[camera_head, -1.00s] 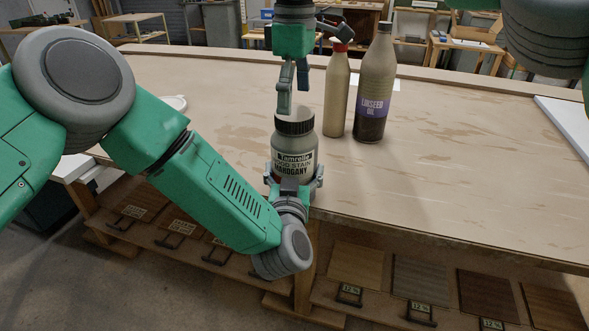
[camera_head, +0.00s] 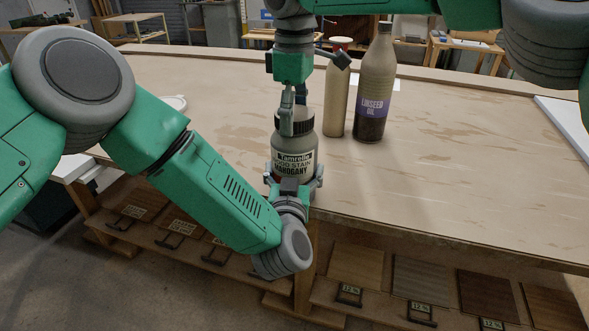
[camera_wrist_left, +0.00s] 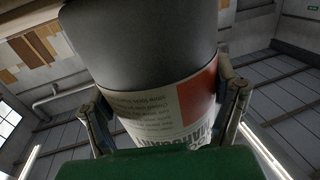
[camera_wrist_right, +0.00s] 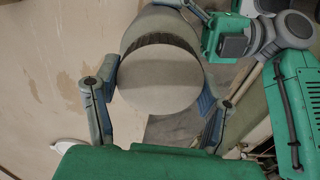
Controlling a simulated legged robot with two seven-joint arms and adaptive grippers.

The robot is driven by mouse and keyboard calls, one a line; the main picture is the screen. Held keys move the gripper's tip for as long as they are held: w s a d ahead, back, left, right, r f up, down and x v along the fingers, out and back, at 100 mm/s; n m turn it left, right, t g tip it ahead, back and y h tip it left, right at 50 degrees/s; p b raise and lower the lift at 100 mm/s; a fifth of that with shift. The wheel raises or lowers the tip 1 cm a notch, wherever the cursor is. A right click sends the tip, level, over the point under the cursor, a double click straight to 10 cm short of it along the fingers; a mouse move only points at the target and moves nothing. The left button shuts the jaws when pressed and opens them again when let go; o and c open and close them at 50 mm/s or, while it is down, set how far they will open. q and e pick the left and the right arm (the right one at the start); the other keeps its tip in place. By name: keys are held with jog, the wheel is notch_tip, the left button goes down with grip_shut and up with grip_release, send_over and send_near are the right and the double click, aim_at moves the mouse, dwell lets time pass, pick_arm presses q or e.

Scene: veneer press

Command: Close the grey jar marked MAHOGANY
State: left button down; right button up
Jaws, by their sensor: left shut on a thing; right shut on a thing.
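The grey jar (camera_head: 282,150) marked MAHOGANY stands upright near the table's front edge. Its dark ridged lid (camera_head: 303,126) sits on top; I cannot tell how tight it is. My left gripper (camera_head: 294,178) is shut around the lower body of the jar, and the label (camera_wrist_left: 170,112) shows between its fingers in the left wrist view. My right gripper (camera_head: 287,122) points down from above and is shut on the lid. In the right wrist view the lid's round pale top (camera_wrist_right: 160,80) lies between the two fingers.
A linseed oil bottle (camera_head: 375,85) and a beige bottle with a red cap (camera_head: 336,100) stand right behind the jar, close to my right gripper. A white dish (camera_head: 174,103) lies at the left.

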jog(key=o, duration=1.4)
jog(key=shift+w, duration=0.1)
jog(key=shift+c, duration=0.2)
jog(key=r, duration=1)
jog(key=shift+w+r, duration=0.1)
jog(key=shift+w, duration=0.1)
jog(key=shift+r, duration=0.85)
pick_arm(q)
grip_release()
